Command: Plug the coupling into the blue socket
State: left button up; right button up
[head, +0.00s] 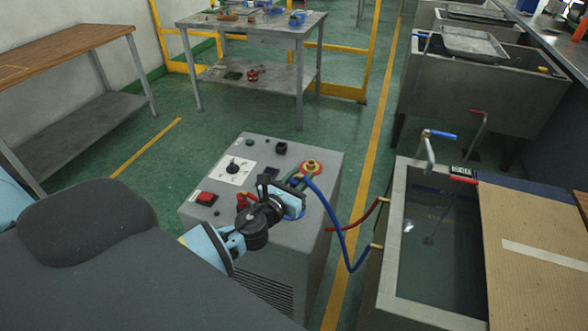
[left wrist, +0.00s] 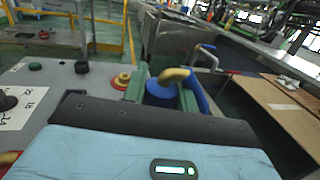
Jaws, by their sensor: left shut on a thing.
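My left gripper (head: 299,181) is over the far right part of the grey machine's top. In the left wrist view its green fingers (left wrist: 161,92) are shut on the brass coupling (left wrist: 174,75). The blue hose (head: 334,219) runs from the coupling down the machine's right side to a brass fitting on the tank. The hose also shows in the left wrist view (left wrist: 200,93). A blue round shape shows between the fingers; I cannot tell whether it is hose or socket. I cannot make out the blue socket clearly. My right gripper is not in view.
A table stands behind; the green floor between is clear.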

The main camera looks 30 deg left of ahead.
pick_arm(q)
jog(key=w+a, duration=0.1)
jog(key=w+a+f, duration=0.1)
jog(key=w+a, duration=0.1)
jog(key=shift+w+a+f, duration=0.15)
jog(key=shift+w+a, duration=0.1)
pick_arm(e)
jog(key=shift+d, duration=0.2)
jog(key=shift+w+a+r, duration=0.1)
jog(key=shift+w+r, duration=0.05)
